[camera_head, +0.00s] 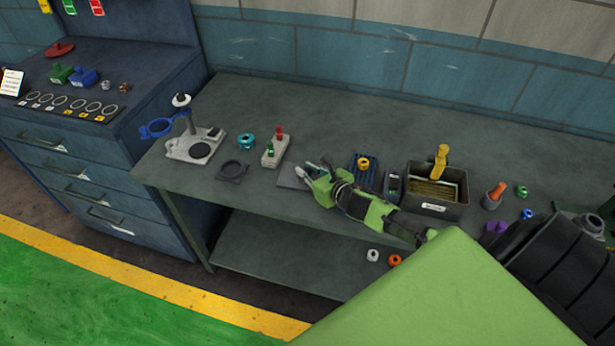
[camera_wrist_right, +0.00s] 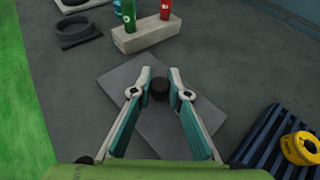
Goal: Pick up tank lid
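A flat grey square plate, which looks like the tank lid (camera_head: 289,180), lies on the workbench near its front edge. In the right wrist view the lid (camera_wrist_right: 125,74) has a short black knob (camera_wrist_right: 160,88) at its middle. My right gripper (camera_head: 306,172) is over the lid, and it shows from behind in the wrist view (camera_wrist_right: 160,78). Its two fingers are apart, and the knob appears between them with a gap on each side. I cannot tell how high the fingertips are above the plate. My left gripper is not in view.
A grey block with green and red pieces (camera_head: 270,152) stands left of the lid. A dark ring (camera_head: 232,171) lies farther left. A striped blue pad (camera_head: 366,170) with a yellow ring and a grey bin (camera_head: 437,208) are to the right. The bench's back is clear.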

